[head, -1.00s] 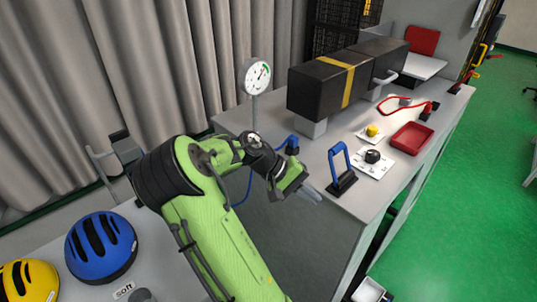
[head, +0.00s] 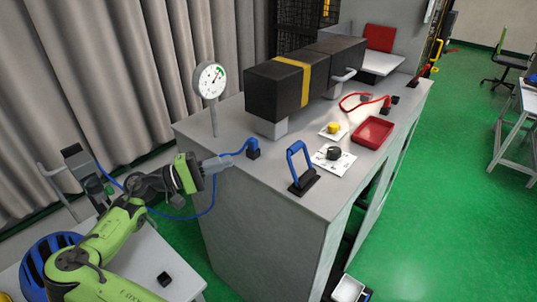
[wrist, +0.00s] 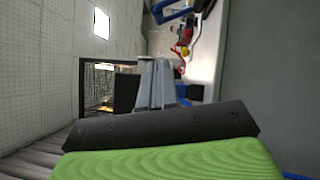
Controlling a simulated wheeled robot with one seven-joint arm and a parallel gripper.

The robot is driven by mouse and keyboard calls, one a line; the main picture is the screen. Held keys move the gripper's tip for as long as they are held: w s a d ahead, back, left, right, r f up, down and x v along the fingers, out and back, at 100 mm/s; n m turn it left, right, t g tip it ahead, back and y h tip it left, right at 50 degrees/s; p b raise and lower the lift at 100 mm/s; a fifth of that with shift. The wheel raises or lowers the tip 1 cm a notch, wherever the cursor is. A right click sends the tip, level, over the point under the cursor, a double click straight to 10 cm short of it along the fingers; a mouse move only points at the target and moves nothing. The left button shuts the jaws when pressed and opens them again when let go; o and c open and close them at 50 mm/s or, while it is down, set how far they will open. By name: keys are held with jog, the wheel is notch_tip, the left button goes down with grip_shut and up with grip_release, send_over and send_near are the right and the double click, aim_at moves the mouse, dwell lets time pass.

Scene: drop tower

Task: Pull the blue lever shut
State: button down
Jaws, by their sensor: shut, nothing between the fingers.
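The blue lever (head: 298,162) is an upright blue handle on a black base near the front edge of the grey table. It leans slightly to the left in the head view. A blue bar at the top of the wrist view (wrist: 172,11) looks like the same handle, partly cut off. My gripper (head: 230,160) is shut and empty, with its grey fingers pointing right near the table's left edge. It is left of the lever and clearly apart from it. Its fingers also show in the wrist view (wrist: 156,70).
A blue plug (head: 253,150) with a cable is just beyond my fingertips. A dial gauge (head: 211,82) stands behind. A black knob (head: 333,153), a yellow button (head: 333,128) and a red tray (head: 373,132) are right of the lever. A large black box (head: 280,92) fills the back.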

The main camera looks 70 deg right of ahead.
jog(key=shift+s+a+x, duration=0.3)
jog(key=shift+a+x, duration=0.1)
jog(key=shift+x, duration=1.7)
jog(key=shift+s+a+x, duration=0.25)
jog(key=shift+a+x, duration=0.2)
jog(key=shift+x, duration=1.6)
jog(key=shift+s+a+x, duration=0.3)
jog(key=shift+a+x, duration=0.1)
jog(key=shift+x, duration=1.7)
jog(key=shift+r, duration=0.2)
jog(key=shift+a+r, duration=0.1)
